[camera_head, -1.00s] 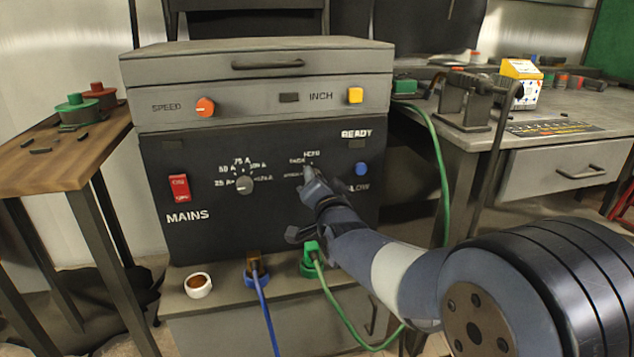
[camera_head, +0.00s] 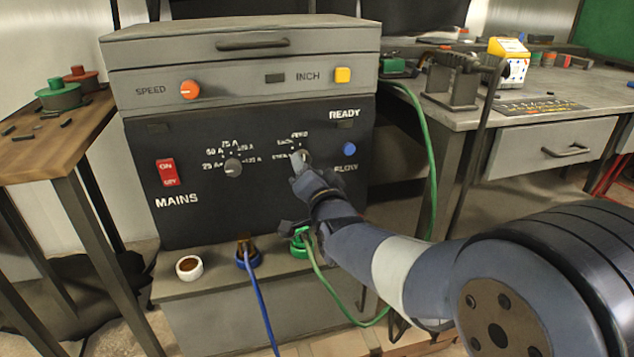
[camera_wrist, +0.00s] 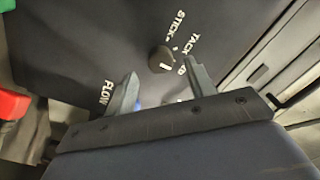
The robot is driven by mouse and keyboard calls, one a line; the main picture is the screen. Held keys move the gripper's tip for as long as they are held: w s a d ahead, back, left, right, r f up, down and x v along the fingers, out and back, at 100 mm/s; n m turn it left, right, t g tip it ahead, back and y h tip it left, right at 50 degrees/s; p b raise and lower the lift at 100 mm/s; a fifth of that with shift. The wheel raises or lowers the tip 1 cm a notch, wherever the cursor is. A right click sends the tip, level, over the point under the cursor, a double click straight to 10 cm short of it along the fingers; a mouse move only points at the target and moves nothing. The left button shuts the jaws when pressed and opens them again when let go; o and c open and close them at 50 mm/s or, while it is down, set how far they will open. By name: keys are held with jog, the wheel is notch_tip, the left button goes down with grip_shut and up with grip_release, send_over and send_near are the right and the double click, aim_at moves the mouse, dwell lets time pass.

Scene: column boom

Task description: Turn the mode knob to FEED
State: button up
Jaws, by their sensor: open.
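The mode knob (camera_head: 303,156) is a dark round knob on the right half of the black panel, partly covered by my gripper in the head view. In the wrist view the knob (camera_wrist: 160,60) lies beyond and between the fingertips, with STICK and TACK lettering near it. A pale mark shows at its lower right edge; I cannot tell its exact setting. The FEED label (camera_head: 300,135) is above the knob in the head view. My gripper (camera_head: 298,172) is close to the panel. Its two fingers (camera_wrist: 160,70) are apart with nothing gripped between them.
The ampere knob (camera_head: 233,168) and red mains switch (camera_head: 168,172) are to the left. A blue button (camera_head: 349,149) is close right of the mode knob. Green (camera_head: 300,243) and blue (camera_head: 248,257) plugs with cables stand below, the green near my arm.

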aim_at(305, 160)
jog(key=p+v, duration=0.1)
jog(key=v, duration=0.6)
jog(key=b+x, duration=0.2)
jog(key=x, duration=0.8)
jog(key=shift+w+a, duration=0.1)
jog(key=shift+w, duration=0.3)
jog(key=shift+s, duration=0.1)
